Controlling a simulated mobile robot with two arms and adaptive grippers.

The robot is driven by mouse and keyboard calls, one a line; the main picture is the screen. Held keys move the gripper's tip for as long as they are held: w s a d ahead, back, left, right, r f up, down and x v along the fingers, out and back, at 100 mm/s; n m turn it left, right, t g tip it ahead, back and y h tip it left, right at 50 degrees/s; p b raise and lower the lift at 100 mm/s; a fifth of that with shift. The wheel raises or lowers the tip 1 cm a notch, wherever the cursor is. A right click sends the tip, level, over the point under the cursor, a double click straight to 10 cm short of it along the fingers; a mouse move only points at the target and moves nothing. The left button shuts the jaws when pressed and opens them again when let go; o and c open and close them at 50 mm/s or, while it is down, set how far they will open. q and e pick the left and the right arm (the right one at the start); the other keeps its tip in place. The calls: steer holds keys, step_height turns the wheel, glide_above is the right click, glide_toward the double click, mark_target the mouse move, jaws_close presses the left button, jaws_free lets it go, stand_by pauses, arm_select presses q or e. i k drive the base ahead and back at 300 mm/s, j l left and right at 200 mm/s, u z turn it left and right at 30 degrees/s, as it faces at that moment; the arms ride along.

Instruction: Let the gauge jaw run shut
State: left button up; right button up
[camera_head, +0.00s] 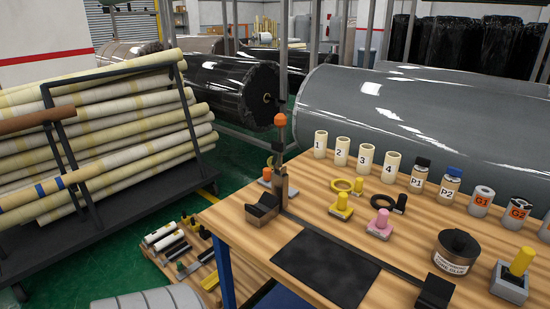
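A gauge-like fixture is on the wooden table (232,220). At its left end is a dark angled block (262,208) on a brown base. Beside it stands an upright lever with an orange knob (280,119). A dark rail (345,243) runs from there toward the front right, where another black block (435,292) is partly cut off by the frame edge. The two blocks are far apart; I cannot tell for certain which is the jaw. Neither of my grippers shows in the head view.
A black mat (326,268) lies in front of the rail. Behind it stand numbered cream tubes (342,152), jars, rings, a pink-topped block (380,223) and a labelled glue pot (455,252). A rack of long rolls (120,120) is left; large wrapped rolls (430,110) are behind.

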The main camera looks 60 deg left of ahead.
mark_target(181, 267)
steer(key=u, duration=2.65)
steer(key=z, duration=0.45)
steer(key=i+j+z, duration=0.45)
steer(key=j, duration=0.15)
steer(key=i+j+z, duration=0.2)
steer(key=j, duration=0.15)
steer(key=i+j+z, duration=0.25)
steer(key=i+j, duration=0.15)
steer(key=j, duration=0.25)
steer(key=i+j, duration=0.15)
steer(key=j, duration=0.25)
steer(key=i+j, duration=0.1)
steer(key=j, duration=0.35)
steer(key=i+j+z, duration=0.1)
steer(key=j, duration=0.3)
steer(key=i+j, duration=0.2)
steer(key=j, duration=0.2)
